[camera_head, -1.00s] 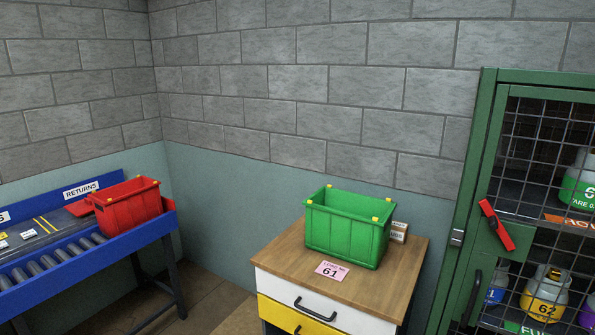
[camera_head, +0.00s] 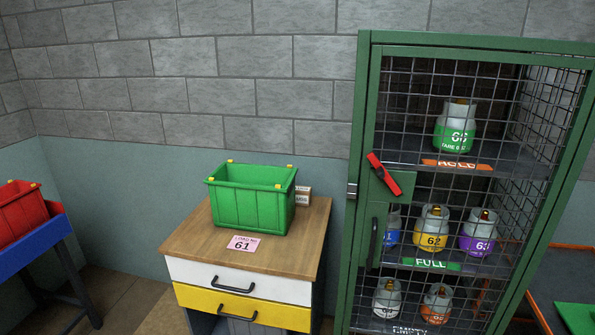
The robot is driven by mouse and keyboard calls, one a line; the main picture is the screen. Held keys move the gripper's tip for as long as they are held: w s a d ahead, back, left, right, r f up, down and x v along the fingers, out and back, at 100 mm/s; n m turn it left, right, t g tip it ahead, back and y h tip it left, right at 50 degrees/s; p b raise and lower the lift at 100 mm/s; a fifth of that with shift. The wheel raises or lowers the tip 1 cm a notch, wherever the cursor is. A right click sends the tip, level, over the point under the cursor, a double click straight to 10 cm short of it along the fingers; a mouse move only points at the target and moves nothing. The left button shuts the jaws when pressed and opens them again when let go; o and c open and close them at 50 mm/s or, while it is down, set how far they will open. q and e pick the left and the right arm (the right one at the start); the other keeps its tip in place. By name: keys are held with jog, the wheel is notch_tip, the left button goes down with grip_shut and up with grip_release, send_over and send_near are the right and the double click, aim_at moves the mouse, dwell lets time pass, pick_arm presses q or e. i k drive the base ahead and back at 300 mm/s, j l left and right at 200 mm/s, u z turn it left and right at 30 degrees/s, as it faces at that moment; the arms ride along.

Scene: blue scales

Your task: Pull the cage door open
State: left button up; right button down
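A tall green cage (camera_head: 362,75) with wire mesh stands at the right in the head view. Its door (camera_head: 376,150) looks closed. A black upright door handle (camera_head: 372,242) is on the door's left side, and a tilted red latch lever (camera_head: 384,174) sits above it. Gas bottles stand on the shelves behind the mesh: a green-banded one (camera_head: 455,127) on top, a yellow one (camera_head: 432,228) and a purple one (camera_head: 479,233) in the middle, an orange-banded one (camera_head: 437,304) below. Neither of my grippers is in view.
A wooden-topped drawer cabinet (camera_head: 180,245) stands left of the cage, bearing a green crate (camera_head: 250,199) and a pink card marked 61 (camera_head: 243,243). A red crate (camera_head: 20,212) on a blue stand (camera_head: 40,243) is at the far left. Floor shows between stand and cabinet.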

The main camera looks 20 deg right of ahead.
aim_at(374, 196)
jog(key=z, duration=1.55)
